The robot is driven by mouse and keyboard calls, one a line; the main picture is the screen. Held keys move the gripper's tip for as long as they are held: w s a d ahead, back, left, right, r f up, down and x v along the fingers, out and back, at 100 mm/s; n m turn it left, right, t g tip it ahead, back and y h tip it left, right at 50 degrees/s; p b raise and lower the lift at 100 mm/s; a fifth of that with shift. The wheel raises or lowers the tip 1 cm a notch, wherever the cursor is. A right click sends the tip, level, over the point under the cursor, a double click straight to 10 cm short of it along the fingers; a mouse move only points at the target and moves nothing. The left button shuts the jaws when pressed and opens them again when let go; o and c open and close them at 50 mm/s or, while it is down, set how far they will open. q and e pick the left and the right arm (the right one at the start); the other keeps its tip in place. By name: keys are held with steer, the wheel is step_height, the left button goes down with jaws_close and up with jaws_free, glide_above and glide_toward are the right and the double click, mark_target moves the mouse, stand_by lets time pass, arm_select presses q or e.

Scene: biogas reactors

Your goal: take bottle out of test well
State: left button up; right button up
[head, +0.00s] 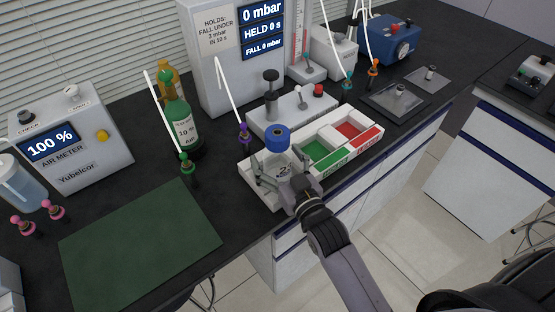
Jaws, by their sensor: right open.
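The bottle (272,163) is clear, with a blue cap (277,138) and a label reading 2. It stands upright at the left part of the white tray (258,194), in front of the grey pressure-test unit. Its bottom is partly hidden by my right gripper, so I cannot tell how deep it sits or whether a well holds it. My right gripper (282,175) is open, with its fingers on either side of the bottle. My left gripper is not in view.
The tray's green (318,149) and red (349,130) compartments look empty. The pressure unit (232,88) reads 0 mbar. A green gas bottle (178,122), air meter (72,145) and purple-based hose fitting (244,132) stand left. The green mat (140,240) is bare.

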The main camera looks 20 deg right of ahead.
steer(key=shift+c, duration=0.3)
steer(key=c, duration=1.4)
